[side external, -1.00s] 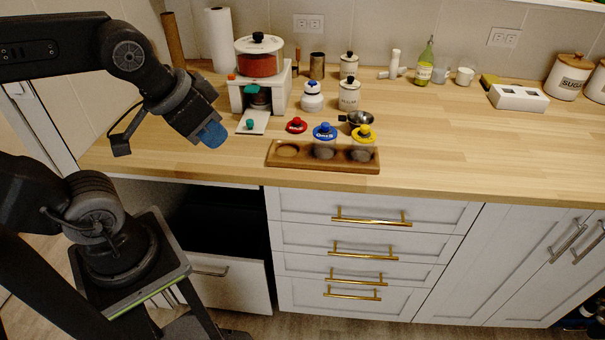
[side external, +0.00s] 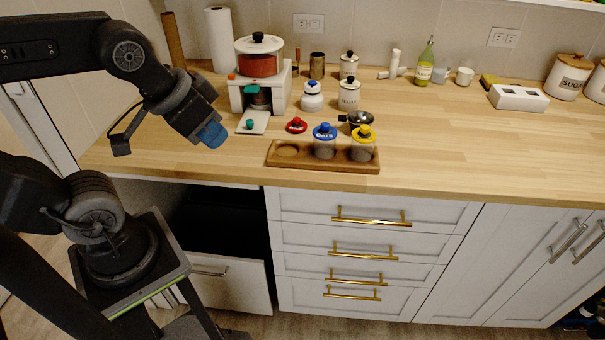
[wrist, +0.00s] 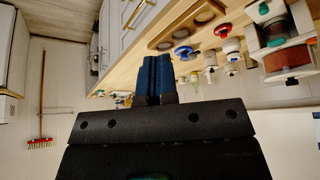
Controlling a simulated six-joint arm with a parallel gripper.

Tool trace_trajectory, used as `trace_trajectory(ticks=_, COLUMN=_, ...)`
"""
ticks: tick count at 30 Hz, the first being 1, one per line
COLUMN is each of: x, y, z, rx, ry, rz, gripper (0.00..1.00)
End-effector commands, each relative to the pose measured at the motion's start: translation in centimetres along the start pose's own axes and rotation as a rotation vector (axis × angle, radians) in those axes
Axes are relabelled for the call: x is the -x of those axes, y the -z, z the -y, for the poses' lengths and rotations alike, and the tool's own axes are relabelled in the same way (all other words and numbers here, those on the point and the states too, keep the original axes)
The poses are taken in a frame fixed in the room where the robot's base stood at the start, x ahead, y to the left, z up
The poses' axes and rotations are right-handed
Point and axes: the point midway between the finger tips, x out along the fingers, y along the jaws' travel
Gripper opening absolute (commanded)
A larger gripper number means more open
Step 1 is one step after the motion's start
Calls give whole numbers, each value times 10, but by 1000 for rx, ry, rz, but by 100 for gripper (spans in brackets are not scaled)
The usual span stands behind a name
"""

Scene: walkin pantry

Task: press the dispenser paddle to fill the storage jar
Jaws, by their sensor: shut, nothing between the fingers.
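The dispenser, a white stand (side external: 281,92) with a clear hopper (side external: 260,65) of reddish-brown contents, stands at the back left of the counter. A dark jar-like shape (side external: 259,101) sits in its opening beneath a teal part; its fill level cannot be told. A pale plate (side external: 259,115) with a teal knob (side external: 250,124) juts out at the front; I cannot tell which teal part is the paddle. My gripper (side external: 212,135) is shut and empty, left of the plate and apart from it. Its blue fingers (wrist: 158,80) are together in the wrist view, where the dispenser (wrist: 257,33) is at right.
A red lid (side external: 296,125) lies right of the plate. A wooden tray (side external: 281,163) in front holds a blue-lidded jar (side external: 325,148) and a yellow-lidded jar (side external: 362,151). A white bottle (side external: 312,101) and canister (side external: 349,98) stand behind. The counter's right half is mostly clear.

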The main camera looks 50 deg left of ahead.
Motion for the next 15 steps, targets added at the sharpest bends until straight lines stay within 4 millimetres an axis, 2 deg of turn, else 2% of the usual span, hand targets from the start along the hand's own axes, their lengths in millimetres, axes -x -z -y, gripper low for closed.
trace_trajectory(ticks=5, x=0, y=0, z=0, rx=4, ry=-1, rz=0, gripper=0)
trace_trajectory(ticks=8, x=-1, y=7, z=1, rx=52, ry=-8, rz=5, gripper=0)
trace_trajectory(ticks=11, x=-3, y=24, z=5, rx=179, ry=-30, rz=19, gripper=0)
trace_trajectory(ticks=15, x=-12, y=67, z=20, rx=492, ry=-81, rz=40, gripper=0)
